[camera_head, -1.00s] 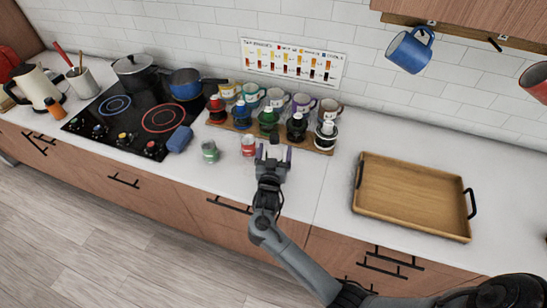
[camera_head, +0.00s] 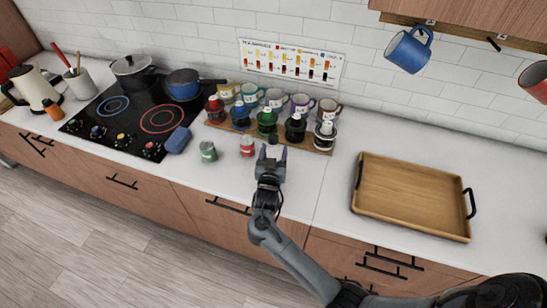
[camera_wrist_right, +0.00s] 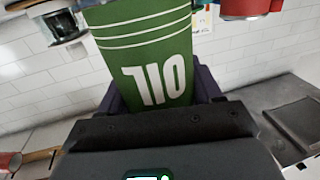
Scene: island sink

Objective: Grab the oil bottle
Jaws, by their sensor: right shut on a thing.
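The green oil bottle (camera_wrist_right: 150,50) fills the middle of the right wrist view, its white OIL lettering upside down there. My right gripper (camera_head: 273,154) is shut on it, with dark jaw parts on both sides of the bottle in the wrist view. In the head view, the gripper is over the counter in front of the rack, and a small dark top shows between its fingers; the rest of the bottle is mostly hidden there. My left gripper is not in view.
A wooden rack (camera_head: 222,127) with several coloured containers and mugs stands just behind the gripper. A green can (camera_head: 208,151) and a red can (camera_head: 247,146) stand to its left. A wooden tray (camera_head: 411,197) lies right. The counter between gripper and tray is clear.

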